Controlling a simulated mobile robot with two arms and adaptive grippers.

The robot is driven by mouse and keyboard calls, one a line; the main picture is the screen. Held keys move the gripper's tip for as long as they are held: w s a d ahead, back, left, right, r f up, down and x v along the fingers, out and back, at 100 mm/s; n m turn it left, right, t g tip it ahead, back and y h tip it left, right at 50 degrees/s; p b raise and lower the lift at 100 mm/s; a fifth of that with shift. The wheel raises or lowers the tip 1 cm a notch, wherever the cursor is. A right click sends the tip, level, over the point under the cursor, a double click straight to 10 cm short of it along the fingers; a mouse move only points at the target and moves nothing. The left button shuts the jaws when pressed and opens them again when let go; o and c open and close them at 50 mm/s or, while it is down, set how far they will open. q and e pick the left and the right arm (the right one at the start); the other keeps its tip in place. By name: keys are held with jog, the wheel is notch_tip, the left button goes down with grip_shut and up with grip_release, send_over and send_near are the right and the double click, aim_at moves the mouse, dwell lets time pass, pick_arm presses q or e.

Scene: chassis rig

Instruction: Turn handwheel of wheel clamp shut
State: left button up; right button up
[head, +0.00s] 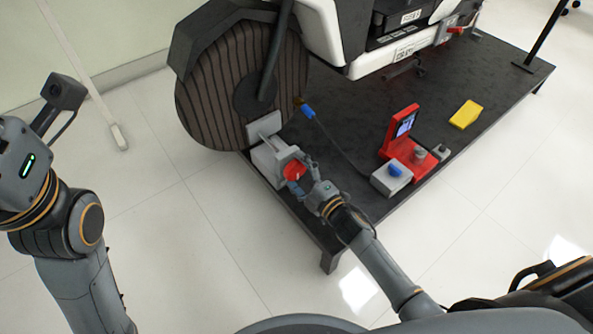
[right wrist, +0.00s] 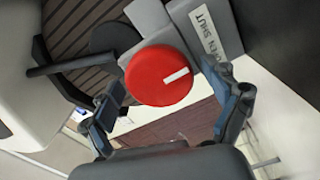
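The wheel clamp (head: 268,160) is a light grey block at the left corner of the black platform, beside the large dark wheel (head: 222,100). Its red handwheel (head: 294,170) faces my right gripper (head: 303,178). In the right wrist view the handwheel (right wrist: 158,75) is a round red knob with a white bar mark, slightly tilted. A label (right wrist: 207,35) reading "OPEN SHUT" is beside it, partly cut off. The right gripper's fingers (right wrist: 170,108) are apart on either side of the handwheel, with gaps visible. My left arm is at the left; its gripper does not show clearly.
The black platform (head: 345,195) holds a red stand with a small screen (head: 405,124), a grey box with a blue knob (head: 391,178) and a yellow block (head: 466,114). A blue-tipped cable (head: 309,112) lies near the wheel. White floor is clear at the front left.

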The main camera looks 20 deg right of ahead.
jog(key=shift+s, duration=0.1)
jog(key=v, duration=1.1)
jog(key=shift+s+d, duration=0.15)
jog(key=shift+s, duration=0.25)
jog(key=shift+r, duration=0.1)
